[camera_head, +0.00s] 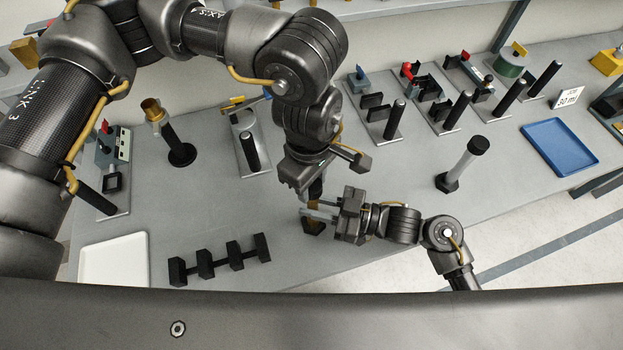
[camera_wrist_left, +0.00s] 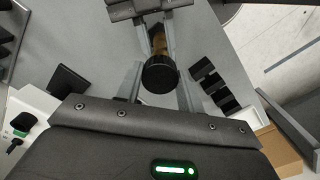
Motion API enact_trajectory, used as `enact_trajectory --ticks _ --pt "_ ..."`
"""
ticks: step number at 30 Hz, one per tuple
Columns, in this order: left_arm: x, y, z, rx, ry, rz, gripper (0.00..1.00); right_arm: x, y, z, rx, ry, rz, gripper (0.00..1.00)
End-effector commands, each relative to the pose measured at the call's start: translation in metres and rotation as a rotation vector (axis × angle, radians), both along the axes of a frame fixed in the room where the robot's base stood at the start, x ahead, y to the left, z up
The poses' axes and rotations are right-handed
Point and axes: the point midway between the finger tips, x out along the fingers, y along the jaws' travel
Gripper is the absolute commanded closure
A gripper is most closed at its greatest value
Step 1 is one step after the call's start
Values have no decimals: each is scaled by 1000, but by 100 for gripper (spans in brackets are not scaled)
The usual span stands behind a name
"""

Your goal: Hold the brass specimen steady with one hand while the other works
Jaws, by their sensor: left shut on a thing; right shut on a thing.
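The brass specimen (camera_head: 314,227) stands upright near the front middle of the grey table, a brass piece with dark ends. Its round black end (camera_wrist_left: 160,74) faces the left wrist camera, with some brass showing beyond it. My left gripper (camera_head: 316,186) comes down from above and is shut on the specimen's upper part. My right gripper (camera_head: 318,211) reaches in from the right and is shut on the specimen lower down, its two pale fingers level. It also shows at the top of the left wrist view (camera_wrist_left: 152,22). The fingers hide much of the specimen's middle.
A black rack of several blocks (camera_head: 220,258) lies left of the grippers, beside a white tray (camera_head: 115,262). Several fixtures with black posts (camera_head: 394,120) stand behind.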

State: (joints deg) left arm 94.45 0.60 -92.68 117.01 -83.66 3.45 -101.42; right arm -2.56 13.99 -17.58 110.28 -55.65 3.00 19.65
Motion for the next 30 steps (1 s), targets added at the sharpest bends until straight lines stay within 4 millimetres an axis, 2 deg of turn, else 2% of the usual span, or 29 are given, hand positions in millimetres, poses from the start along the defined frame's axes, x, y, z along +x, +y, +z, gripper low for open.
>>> enact_trajectory --ticks 24,30 --pt "1 -1 2 55 54 2055 90 0 1 2 3 -3 2 100" --pt "2 -1 2 64 64 2423 90 0 1 2 3 -3 2 100"
